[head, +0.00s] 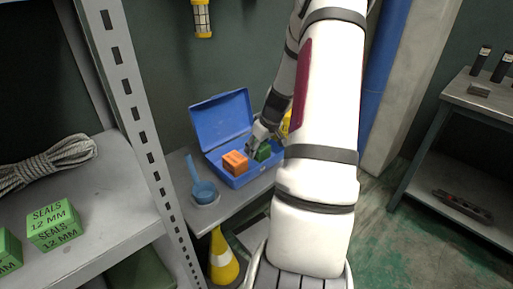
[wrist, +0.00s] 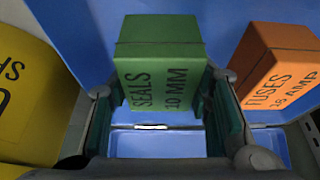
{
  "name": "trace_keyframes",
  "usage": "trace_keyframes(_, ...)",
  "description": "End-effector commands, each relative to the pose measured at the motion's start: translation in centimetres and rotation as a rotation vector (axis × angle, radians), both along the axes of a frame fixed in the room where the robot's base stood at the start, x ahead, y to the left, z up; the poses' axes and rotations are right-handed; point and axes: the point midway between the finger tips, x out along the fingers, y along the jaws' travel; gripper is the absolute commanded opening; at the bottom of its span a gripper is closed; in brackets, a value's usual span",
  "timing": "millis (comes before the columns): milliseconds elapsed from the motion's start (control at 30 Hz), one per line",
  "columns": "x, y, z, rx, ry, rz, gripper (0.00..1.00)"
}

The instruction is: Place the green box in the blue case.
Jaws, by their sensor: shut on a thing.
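The blue case (head: 222,118) stands open on the bench, its lid raised at the back. The green box (wrist: 158,65), labelled SEALS 10 MM, is between the two fingers of my gripper (wrist: 163,92), which is shut on it. In the head view the green box (head: 263,153) shows at the right part of the case, partly hidden by my gripper (head: 258,144). I cannot tell whether it touches the case floor. Blue case floor shows below it in the wrist view.
An orange FUSES box (head: 235,162) is in the case, left of the green box. A blue scoop-like item (head: 203,190) lies on the bench (head: 213,212). A yellow object (wrist: 25,85) stands beside the case. Green SEALS 12 MM boxes (head: 55,225) sit on the left shelf.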

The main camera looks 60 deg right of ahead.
Motion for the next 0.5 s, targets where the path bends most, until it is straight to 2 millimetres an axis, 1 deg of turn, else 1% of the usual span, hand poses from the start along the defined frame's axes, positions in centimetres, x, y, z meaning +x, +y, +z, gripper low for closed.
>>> trace_keyframes(133,0.05,0.02,-0.44,0.0,0.0,0.0,0.17)
trace_keyframes(167,0.04,0.02,-0.46,0.0,0.0,0.001,0.47)
trace_keyframes(200,0.03,0.03,-0.39,0.0,0.0,0.001,0.56)
trace_keyframes(233,0.03,0.03,-0.38,0.0,0.0,0.001,0.63)
trace_keyframes(267,0.03,0.03,-0.37,0.0,0.0,0.001,0.65)
trace_keyframes(500,0.03,0.02,-0.34,0.0,0.0,0.001,0.65)
